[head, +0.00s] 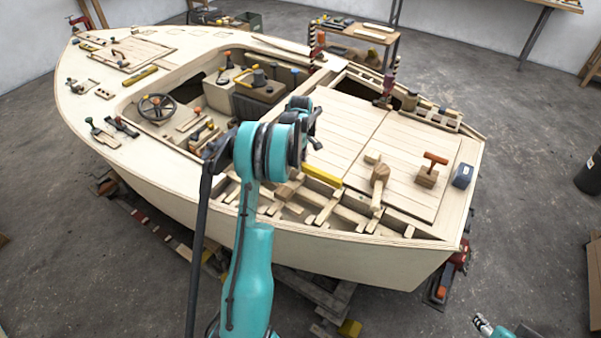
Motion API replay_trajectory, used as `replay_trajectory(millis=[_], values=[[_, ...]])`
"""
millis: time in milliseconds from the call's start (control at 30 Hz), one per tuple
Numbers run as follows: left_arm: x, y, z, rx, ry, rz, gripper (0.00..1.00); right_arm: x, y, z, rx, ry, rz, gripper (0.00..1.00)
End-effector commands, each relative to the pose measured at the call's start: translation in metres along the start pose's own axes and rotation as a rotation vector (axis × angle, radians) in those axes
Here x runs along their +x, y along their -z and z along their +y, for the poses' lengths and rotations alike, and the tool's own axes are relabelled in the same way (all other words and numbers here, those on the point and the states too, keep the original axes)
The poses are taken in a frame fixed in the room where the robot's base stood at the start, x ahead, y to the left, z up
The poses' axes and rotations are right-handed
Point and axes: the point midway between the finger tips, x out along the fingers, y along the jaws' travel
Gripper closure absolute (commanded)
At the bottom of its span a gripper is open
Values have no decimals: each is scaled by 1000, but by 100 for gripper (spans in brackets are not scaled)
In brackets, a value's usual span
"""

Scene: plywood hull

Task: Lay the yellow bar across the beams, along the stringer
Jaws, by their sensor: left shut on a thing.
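The yellow bar (322,175) shows beside the open bay in the hull's near side, its left end hidden behind my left wrist. My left gripper (307,146) is over this bay, mostly hidden by its own wrist, and is shut on the bar. Pale wooden beams (326,211) cross the bay, with lengthwise strips between them; I cannot tell which is the stringer. Whether the bar touches the beams is unclear. My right gripper (484,325) is at the bottom right edge, away from the boat; its jaws are unclear.
A steering wheel (156,108) is in the cockpit. Clamps and tools line the deck. Floor at right is mostly clear.

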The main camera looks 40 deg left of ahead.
Motion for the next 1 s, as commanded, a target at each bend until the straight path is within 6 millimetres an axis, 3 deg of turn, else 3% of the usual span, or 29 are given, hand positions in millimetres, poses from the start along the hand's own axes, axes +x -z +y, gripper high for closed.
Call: replay_trajectory(millis=[300,667,700,767,1000], values=[[40,0,0,0,0,0,100,13,-9,0,0,0,0,54],[43,0,0,0,0,0,100,14,-10,0,0,0,0,54],[43,0,0,0,0,0,76,14,-10,0,0,0,0,54],[42,0,0,0,0,0,61,14,-10,0,0,0,0,54],[42,0,0,0,0,0,61,14,-10,0,0,0,0,54]])
